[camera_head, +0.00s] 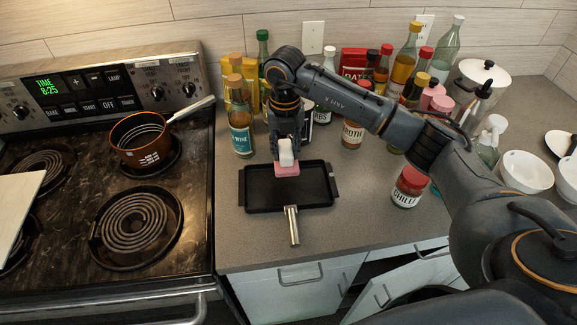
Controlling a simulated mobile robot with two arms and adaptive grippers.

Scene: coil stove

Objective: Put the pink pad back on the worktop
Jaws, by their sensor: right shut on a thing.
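My right gripper (288,143) points down over the black rectangular pan (322,203) on the grey worktop (345,240). It is shut on the pink pad (287,170), which has a white block on its upper side. The pad appears over the pan's back half, right side up. I cannot tell whether it touches the pan's floor or hangs just above it. The fingers partly hide the white block. My left gripper is not in view.
Several bottles and jars crowd the back of the worktop. A chilli jar (409,187) stands right of the pan. White bowls (526,172) are farther right. The coil stove (110,235) carries a brown saucepan (141,142).

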